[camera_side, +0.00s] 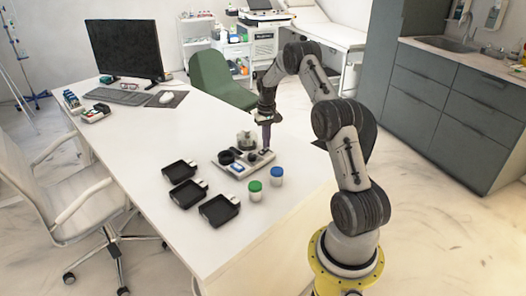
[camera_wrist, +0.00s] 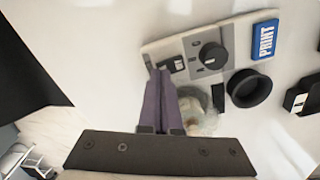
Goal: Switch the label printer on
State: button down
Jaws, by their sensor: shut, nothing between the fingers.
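The label printer (camera_side: 222,169) is a flat pale-grey panel on the white desk. In the wrist view the panel (camera_wrist: 228,32) carries a black round knob (camera_wrist: 212,55), a blue button marked PRINT (camera_wrist: 265,40), and a small dark switch (camera_wrist: 176,64) near its left end. My gripper (camera_side: 266,147) points down over the panel's right end in the side view. In the wrist view my gripper (camera_wrist: 161,73) has its purple fingers together and empty, tips beside the small switch. I cannot tell whether they touch it, and the fingers partly hide that end. The switch's position is unclear.
A clear jar (camera_side: 245,141) stands behind the panel; a black ring (camera_wrist: 264,92) is beside it. Black trays (camera_side: 219,210), a green-lidded jar (camera_side: 255,191) and a blue-lidded jar (camera_side: 276,177) stand nearby. A monitor (camera_side: 124,48) and keyboard (camera_side: 120,96) are farther back; mid-desk is clear.

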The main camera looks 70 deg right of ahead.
jog(key=shift+f, duration=0.5)
jog(key=shift+r, duration=0.1)
dwell(0.3)
jog(key=shift+r, duration=3.4)
